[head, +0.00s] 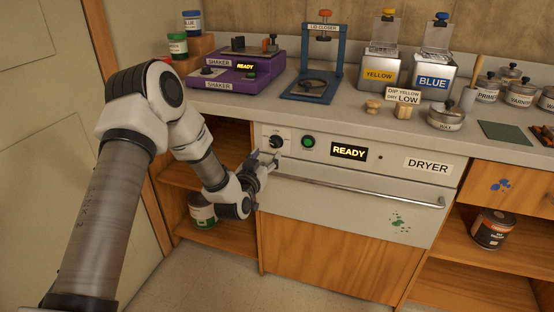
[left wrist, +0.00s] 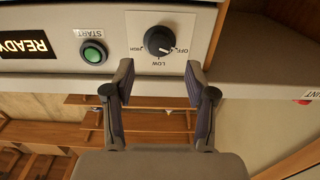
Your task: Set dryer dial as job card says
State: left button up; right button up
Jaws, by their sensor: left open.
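The dryer (head: 340,205) is a grey front panel under the counter, with a lit READY display (head: 348,151). Its black dial (head: 276,142) sits at the panel's left end. In the left wrist view the dial (left wrist: 158,40) has OFF, LOW and HIGH marks, and its white pointer appears to face OFF. The job card (head: 403,96) on the counter reads "DIP YELLOW, DRY LOW". My left gripper (head: 264,162) is open just in front of the dial, its fingertips (left wrist: 160,78) apart with nothing between them. My right gripper is not in view.
The green start button (head: 308,142) is right of the dial. A long handle bar (head: 360,189) runs below the panel. On the counter stand a purple shaker (head: 232,82), a blue press frame (head: 338,60), yellow (head: 379,76) and blue (head: 432,84) tanks, and several lidded pots.

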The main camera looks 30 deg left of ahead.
aim_at(274, 144)
pick_arm(q)
jog(key=x, duration=0.6)
jog(key=shift+d+r+b, duration=0.1)
jog(key=shift+b, duration=0.2)
jog(key=shift+r, duration=0.1)
grip_shut()
